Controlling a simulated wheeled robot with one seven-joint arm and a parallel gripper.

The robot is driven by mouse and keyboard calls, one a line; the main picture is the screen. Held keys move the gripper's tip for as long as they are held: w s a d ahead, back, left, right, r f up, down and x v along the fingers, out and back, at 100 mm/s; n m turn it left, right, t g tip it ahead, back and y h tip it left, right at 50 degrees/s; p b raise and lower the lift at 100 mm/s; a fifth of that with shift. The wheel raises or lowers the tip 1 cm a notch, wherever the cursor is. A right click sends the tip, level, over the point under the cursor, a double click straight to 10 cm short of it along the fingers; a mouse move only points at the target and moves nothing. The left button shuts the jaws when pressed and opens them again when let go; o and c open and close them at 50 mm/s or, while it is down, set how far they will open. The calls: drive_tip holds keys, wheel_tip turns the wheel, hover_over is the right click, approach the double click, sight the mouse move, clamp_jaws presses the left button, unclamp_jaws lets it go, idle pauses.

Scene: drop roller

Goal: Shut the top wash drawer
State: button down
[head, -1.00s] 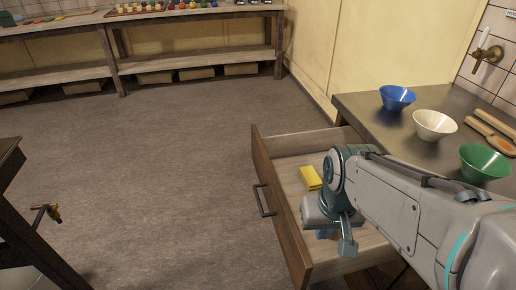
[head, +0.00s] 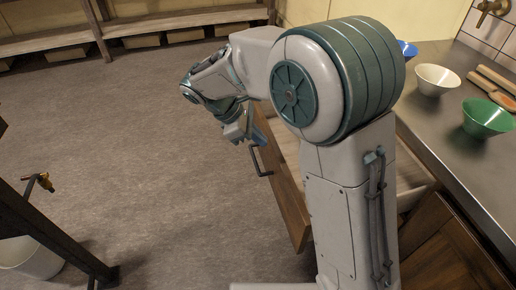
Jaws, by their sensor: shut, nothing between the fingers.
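The top wash drawer stands pulled out from under the counter on the right. Its brown wooden front (head: 288,190) faces left, and its dark bar handle (head: 258,161) shows on the outer face. My arm hides most of the drawer's inside, and the yellow item in it is out of sight. My gripper (head: 237,132) is shut and empty, pointing down. In the picture it is just above and left of the handle, on the outer side of the drawer front. I cannot tell whether it touches the drawer.
The metal counter (head: 437,130) holds a blue bowl (head: 407,50), a white bowl (head: 436,79) and a green bowl (head: 486,118). The grey floor between is clear.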

sight(267, 155)
drive_tip(key=w+a+f+n+t+h, duration=0.1)
drive_tip(key=w+a+f+n, duration=0.2)
drive_tip(key=a, duration=0.4)
drive_tip(key=shift+n, duration=0.5)
drive_tip(key=b+x, duration=0.2)
drive_tip(key=x, duration=0.7)
drive_tip(key=shift+s+d+b, duration=0.15)
drive_tip(key=shift+d+b, duration=0.05)
drive_tip(key=shift+b, duration=0.2)
drive_tip(key=shift+d+f, duration=0.15)
drive_tip(key=shift+d, duration=0.15)
